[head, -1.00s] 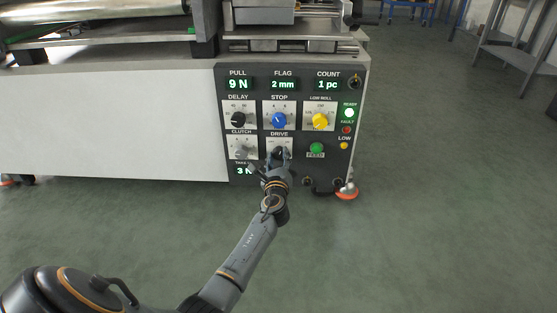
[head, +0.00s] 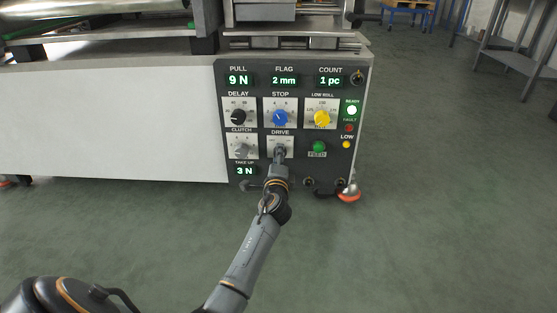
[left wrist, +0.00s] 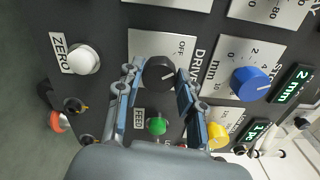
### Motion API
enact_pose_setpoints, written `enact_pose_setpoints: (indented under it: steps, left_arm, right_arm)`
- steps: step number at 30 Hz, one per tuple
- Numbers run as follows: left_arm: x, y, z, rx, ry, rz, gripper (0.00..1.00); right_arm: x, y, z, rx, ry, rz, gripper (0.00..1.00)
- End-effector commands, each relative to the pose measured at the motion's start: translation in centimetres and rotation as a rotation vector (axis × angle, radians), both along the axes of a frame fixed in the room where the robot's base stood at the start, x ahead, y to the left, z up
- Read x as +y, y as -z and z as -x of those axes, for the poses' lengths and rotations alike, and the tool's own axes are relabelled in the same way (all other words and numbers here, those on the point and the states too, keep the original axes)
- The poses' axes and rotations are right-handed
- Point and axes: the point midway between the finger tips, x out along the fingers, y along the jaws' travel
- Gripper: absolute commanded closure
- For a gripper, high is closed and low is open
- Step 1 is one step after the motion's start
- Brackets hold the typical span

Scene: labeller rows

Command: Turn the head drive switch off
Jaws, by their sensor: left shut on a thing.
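The drive switch is a black round knob (left wrist: 159,72) on a pale plate marked DRIVE, with OFF printed near one corner. A light pointer mark shows on the knob, but I cannot tell surely which position it marks. My left gripper (left wrist: 158,76) has one finger on each side of the knob and is shut on it. In the head view the gripper (head: 279,154) reaches up to the DRIVE plate (head: 288,141) and hides the knob. My right gripper is not in view.
The blue STOP knob (head: 280,118), grey CLUTCH knob (head: 242,150) and green FEED button (head: 319,147) are close around the switch. A white ZERO button (left wrist: 82,60) shows in the wrist view. Open floor lies right of the machine.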

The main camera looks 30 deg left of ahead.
Motion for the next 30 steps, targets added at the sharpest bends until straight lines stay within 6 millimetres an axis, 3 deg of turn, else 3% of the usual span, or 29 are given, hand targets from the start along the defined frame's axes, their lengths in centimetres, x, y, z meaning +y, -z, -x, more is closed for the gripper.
enact_pose_setpoints:
  steps: [12, 28, 29, 30]
  left_arm:
    - [-0.01, 0.25, 0.04, -0.090, -0.001, 0.152, 0.94]
    - [0.00, 0.25, 0.05, -0.101, -0.002, 0.172, 0.94]
    - [0.00, 0.25, 0.05, -0.101, -0.002, 0.172, 0.58]
    - [0.00, 0.25, 0.05, -0.101, -0.002, 0.172, 0.50]
  right_arm:
    - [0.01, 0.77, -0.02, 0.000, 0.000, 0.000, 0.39]
    - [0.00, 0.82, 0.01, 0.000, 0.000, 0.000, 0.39]
    - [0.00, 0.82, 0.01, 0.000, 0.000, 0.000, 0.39]
    - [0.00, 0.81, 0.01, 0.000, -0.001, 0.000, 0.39]
